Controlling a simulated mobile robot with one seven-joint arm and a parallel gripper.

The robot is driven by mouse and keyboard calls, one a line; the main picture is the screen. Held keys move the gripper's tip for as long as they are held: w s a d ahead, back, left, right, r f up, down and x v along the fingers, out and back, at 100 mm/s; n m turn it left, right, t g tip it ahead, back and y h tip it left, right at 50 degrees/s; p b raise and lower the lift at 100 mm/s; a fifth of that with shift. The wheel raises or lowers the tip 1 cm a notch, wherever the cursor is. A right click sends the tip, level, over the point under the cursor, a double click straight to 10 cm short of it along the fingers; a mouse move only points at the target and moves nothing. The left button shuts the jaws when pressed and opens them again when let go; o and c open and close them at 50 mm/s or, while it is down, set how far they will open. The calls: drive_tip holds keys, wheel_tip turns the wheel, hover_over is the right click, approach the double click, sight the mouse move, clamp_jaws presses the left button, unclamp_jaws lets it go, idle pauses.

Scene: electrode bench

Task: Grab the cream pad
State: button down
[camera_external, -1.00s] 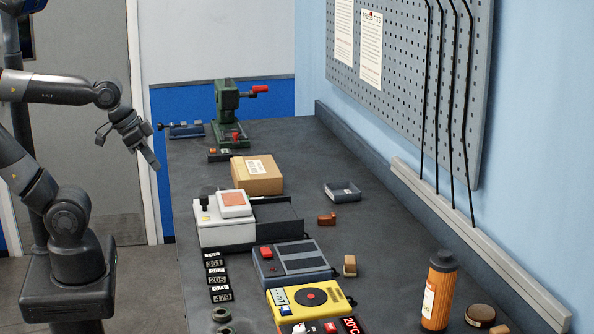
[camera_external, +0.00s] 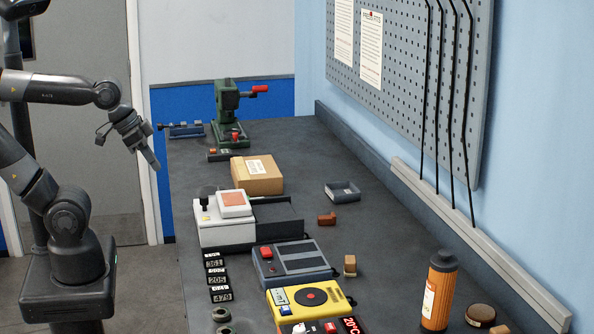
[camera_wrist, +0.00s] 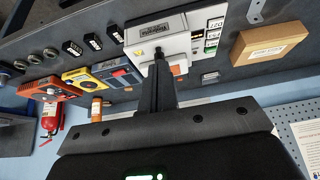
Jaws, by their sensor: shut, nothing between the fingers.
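I cannot tell for sure which thing is the cream pad. The nearest match is a pale slab with a peach-coloured square (camera_external: 234,204) on top of the white machine (camera_external: 222,233) on the bench. My gripper (camera_external: 156,166) is shut and empty, pointing down in the air left of the bench's edge, apart from the machine. In the wrist view my gripper's fingers (camera_wrist: 158,66) are together, and they overlap the white machine (camera_wrist: 190,48) behind them.
A cardboard box (camera_external: 257,176) and a green press (camera_external: 228,110) stand farther back. A grey-blue device (camera_external: 293,263) and a yellow device (camera_external: 305,298) are nearer. An orange bottle (camera_external: 438,292) stands at the right. The middle-right benchtop is mostly clear.

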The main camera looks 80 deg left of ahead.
drive_tip(key=c, duration=0.8)
unclamp_jaws()
drive_tip(key=m+g+h, duration=0.1)
drive_tip(key=m, duration=0.2)
hover_over(350, 258)
drive_tip(key=s, duration=0.4)
wheel_tip(350, 258, down, 11)
drive_tip(key=x, duration=1)
drive_tip(key=shift+a, duration=0.3)
